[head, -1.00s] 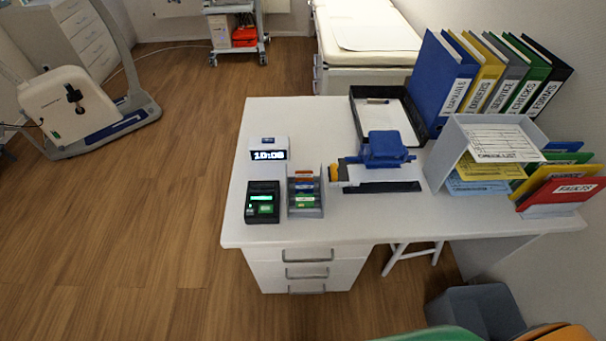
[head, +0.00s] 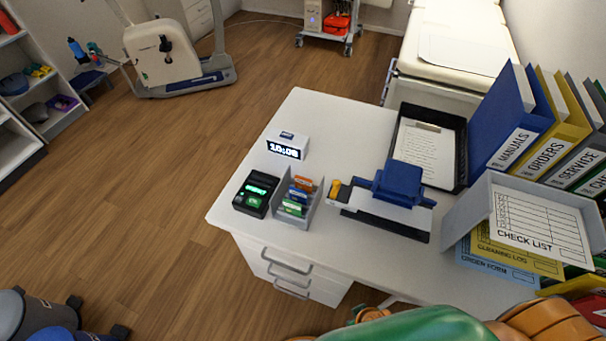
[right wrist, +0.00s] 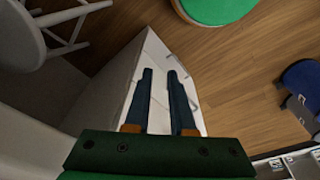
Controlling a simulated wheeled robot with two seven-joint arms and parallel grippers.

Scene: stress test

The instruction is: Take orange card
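The orange card (head: 303,183) stands at the back of a small grey card holder (head: 312,207) on the white desk, behind blue and green cards. My right gripper (right wrist: 160,75) shows in the right wrist view with its two dark fingers apart and nothing between them. It points down past the white drawer unit and the floor, away from the card holder. In the head view a green and orange part of my arm (head: 420,325) shows at the bottom edge; its gripper is out of sight there. My left gripper is not in view.
A dark card terminal (head: 256,194) stands left of the holder, and a clock (head: 287,147) behind it. A blue hole punch (head: 398,185) is to the right. A clipboard tray (head: 425,148), paper trays (head: 525,215) and binders (head: 515,125) fill the right side.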

